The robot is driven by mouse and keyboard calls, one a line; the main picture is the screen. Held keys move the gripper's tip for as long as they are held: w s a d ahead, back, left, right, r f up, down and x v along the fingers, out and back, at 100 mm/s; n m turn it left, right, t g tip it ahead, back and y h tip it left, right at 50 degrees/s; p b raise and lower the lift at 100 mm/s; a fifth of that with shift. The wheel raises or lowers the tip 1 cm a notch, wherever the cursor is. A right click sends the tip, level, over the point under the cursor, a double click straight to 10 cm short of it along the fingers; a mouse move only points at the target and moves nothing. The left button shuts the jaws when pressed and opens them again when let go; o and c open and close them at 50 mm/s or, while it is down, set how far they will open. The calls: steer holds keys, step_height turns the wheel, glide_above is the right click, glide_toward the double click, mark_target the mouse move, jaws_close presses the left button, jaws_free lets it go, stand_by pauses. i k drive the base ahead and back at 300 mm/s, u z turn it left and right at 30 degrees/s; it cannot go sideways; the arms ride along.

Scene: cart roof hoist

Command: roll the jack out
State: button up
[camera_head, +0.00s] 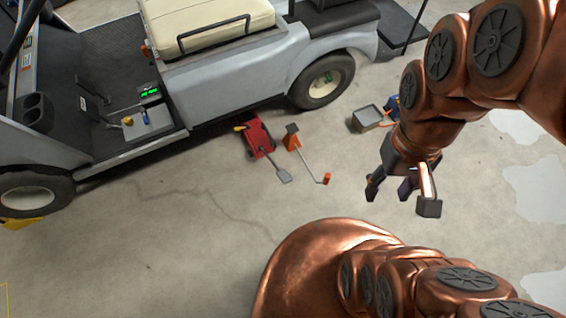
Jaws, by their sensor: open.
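A small red jack (259,137) sits on the concrete floor at the near side of the grey cart (232,77), just left of its right wheel. Its far end is at the cart's lower edge; I cannot tell how much of it is under the body. A dark handle runs from it toward the lower right and ends in a grey pad (285,176). My gripper (400,197) is open and empty, in the air to the right of the jack and well apart from it.
An orange block (292,141) with a thin rod and an orange end (327,179) lies right of the jack, close to its handle. A grey box (369,118) stands behind my gripper. A yellow chock (22,223) is by the left wheel.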

mark_target(259, 134)
steer(key=k, duration=0.6)
steer(key=u, duration=0.65)
steer(key=i, duration=0.6)
steer(key=u, duration=0.5)
steer(key=i, duration=0.6)
steer(key=z, duration=0.1)
